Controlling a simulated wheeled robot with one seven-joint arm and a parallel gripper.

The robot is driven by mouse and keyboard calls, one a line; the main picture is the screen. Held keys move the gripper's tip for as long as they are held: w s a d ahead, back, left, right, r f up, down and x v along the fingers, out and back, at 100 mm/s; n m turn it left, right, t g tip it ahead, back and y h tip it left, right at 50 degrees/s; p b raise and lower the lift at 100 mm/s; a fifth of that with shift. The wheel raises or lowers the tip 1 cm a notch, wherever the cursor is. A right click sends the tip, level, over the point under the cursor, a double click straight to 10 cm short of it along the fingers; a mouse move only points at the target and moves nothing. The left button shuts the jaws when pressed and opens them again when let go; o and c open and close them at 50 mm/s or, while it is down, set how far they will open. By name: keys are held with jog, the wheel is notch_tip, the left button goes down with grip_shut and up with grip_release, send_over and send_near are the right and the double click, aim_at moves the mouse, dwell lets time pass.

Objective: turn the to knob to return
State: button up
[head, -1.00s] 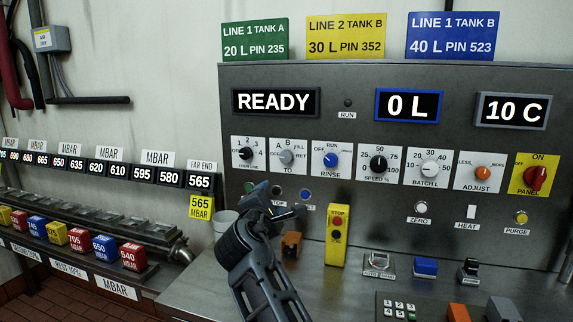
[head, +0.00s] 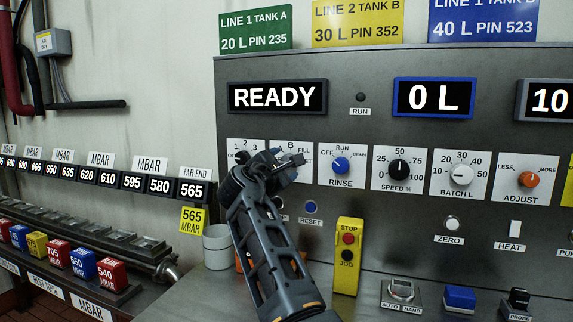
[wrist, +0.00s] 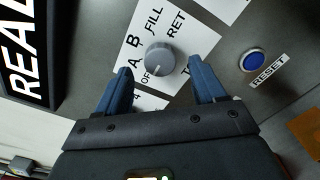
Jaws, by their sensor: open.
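The grey TO knob (wrist: 160,58) shows in the wrist view on its white plate (wrist: 205,12), with A, B, FILL, RET and a partly hidden OFF printed around it. My gripper (wrist: 163,78) is open, its two blue fingers apart on either side just below the knob in that view.
The RINSE knob (head: 341,165) is close to the right of my gripper. A blue RESET button (head: 311,207) sits below, also in the wrist view (wrist: 252,61). A yellow STOP/JOG box (head: 347,256) stands on the bench. The READY display (head: 277,97) is above.

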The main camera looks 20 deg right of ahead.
jog(key=shift+x, duration=1.55)
jog(key=shift+c, duration=0.5)
jog(key=c, duration=1)
jog(key=shift+o, duration=0.2)
